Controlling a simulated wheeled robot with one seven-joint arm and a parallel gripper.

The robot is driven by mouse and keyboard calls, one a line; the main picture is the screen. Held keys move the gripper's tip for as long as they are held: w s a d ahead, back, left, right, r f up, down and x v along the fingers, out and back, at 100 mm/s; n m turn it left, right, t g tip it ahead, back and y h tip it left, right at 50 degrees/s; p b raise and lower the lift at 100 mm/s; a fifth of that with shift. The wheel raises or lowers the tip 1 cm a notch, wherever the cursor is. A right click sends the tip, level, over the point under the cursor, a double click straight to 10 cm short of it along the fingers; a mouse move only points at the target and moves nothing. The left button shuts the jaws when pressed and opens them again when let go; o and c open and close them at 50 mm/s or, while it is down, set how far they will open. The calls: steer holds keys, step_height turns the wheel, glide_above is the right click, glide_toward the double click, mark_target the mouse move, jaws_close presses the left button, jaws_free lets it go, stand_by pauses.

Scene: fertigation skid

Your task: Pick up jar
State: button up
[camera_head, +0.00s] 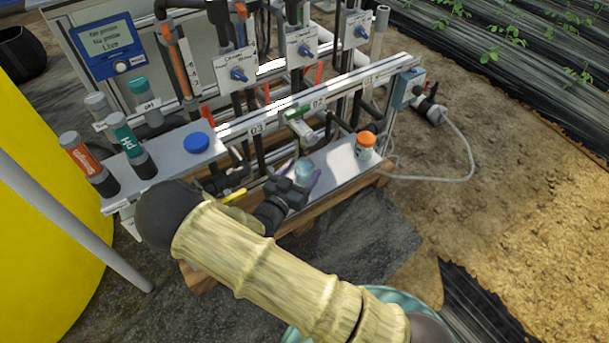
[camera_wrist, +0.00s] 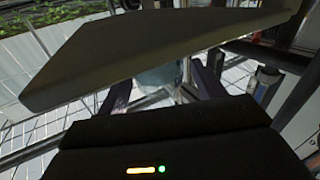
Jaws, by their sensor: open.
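A light blue, translucent jar (camera_head: 304,169) stands on the skid's pale lower shelf, just beyond my gripper (camera_head: 303,178). In the wrist view the jar (camera_wrist: 158,77) shows between the two purple-grey fingers (camera_wrist: 163,88), which are apart. My gripper is open, with a finger on either side of the jar. I cannot tell whether either finger touches it. A dark flat shape across the wrist view hides the jar's upper part, and the gripper body hides its lower part in the head view. A second jar, white with an orange lid (camera_head: 366,144), stands farther right on the shelf.
A rail (camera_head: 290,108) with labels and valves runs behind the jar. A blue round cap (camera_head: 197,142) and several labelled bottles, one orange (camera_head: 78,152), are at left. A pump with a cable (camera_head: 428,108) is at the right end. A yellow tank (camera_head: 45,230) stands at far left.

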mark_target(308, 161)
steer(key=b+x, duration=0.1)
steer(key=x, duration=0.2)
steer(key=shift+w+d+f, duration=0.1)
steer(key=shift+w+d, duration=0.05)
steer(key=shift+w, duration=0.05)
steer(key=c, duration=1.2)
steer(key=shift+r+p, duration=0.3)
steer(key=shift+r, duration=0.15)
steer(key=shift+s+a+r+p, duration=0.3)
steer(key=shift+s+r+p, duration=0.05)
steer(key=shift+r+p, duration=0.2)
steer(key=p+v, duration=0.4)
steer(key=v, duration=1.3)
steer(key=shift+s+f+p, duration=0.15)
steer(key=shift+p, duration=0.15)
